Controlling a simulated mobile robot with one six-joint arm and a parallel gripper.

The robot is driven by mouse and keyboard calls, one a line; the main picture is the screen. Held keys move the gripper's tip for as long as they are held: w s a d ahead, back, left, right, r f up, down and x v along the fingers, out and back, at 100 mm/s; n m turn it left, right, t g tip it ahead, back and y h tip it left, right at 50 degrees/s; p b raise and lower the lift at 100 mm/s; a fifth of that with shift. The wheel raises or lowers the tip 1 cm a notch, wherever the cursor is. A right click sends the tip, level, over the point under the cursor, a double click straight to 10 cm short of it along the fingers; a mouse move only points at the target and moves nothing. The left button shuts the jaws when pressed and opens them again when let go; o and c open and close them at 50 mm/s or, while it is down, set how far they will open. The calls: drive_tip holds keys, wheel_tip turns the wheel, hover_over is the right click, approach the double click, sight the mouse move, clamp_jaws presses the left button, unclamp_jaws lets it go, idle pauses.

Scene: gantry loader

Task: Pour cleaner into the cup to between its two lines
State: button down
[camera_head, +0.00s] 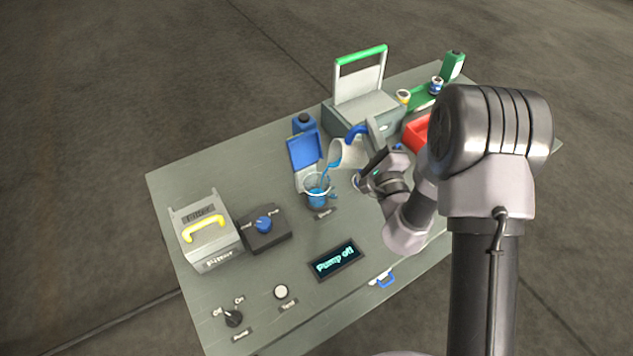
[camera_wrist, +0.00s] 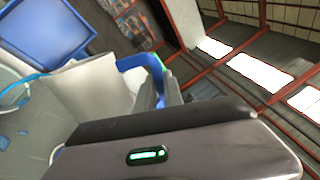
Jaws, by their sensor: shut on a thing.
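My gripper (camera_head: 374,140) is shut on the blue handle (camera_head: 355,131) of a white jug (camera_head: 347,154). The jug is tilted with its mouth to the left, above and right of a clear cup (camera_head: 317,188). A blue stream (camera_head: 329,169) runs from the jug's lip down to the cup. Blue liquid shows in the cup; its two lines are too small to make out, so I cannot tell the level against them. In the wrist view my fingers (camera_wrist: 160,90) are at the blue handle (camera_wrist: 140,64), beside the white jug (camera_wrist: 98,85).
A blue panel (camera_head: 304,150) and a blue bottle (camera_head: 304,122) stand just behind the cup. A grey machine with a green-topped frame (camera_head: 361,54) is behind the jug. A red bin (camera_head: 415,133) is to the right. A display (camera_head: 336,260) in front reads "Pump off".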

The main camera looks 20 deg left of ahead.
drive_tip(key=shift+w+d+r+m+p, duration=0.15)
drive_tip(key=shift+d+m+p, duration=0.05)
drive_tip(key=shift+m+p, duration=0.2)
drive_tip(key=d+m+p, duration=0.1)
drive_tip(key=m, duration=0.1)
drive_tip(key=w+f+m+h, duration=0.1)
drive_tip(key=m, duration=0.1)
drive_tip(key=shift+w+d+p, duration=0.15)
drive_tip(key=shift+d+p, duration=0.25)
drive_tip(key=shift+w+d+f+m, duration=0.25)
drive_tip(key=shift+f+m, duration=0.2)
drive_tip(key=shift+m, duration=0.45)
drive_tip(key=shift+p, duration=0.3)
drive_tip(key=shift+d+m+p, duration=0.2)
drive_tip(key=shift+m+p, duration=0.1)
drive_tip(key=shift+m, duration=0.1)
drive_tip(key=w+d+f+m+h+p, duration=0.2)
drive_tip(key=w+d+f+m, duration=0.1)
drive_tip(key=f+m, duration=0.3)
drive_tip(key=shift+w+d+m+g, duration=0.15)
drive_tip(key=shift+d+m+g, duration=0.25)
drive_tip(key=shift+d+m, duration=0.55)
idle(1.6)
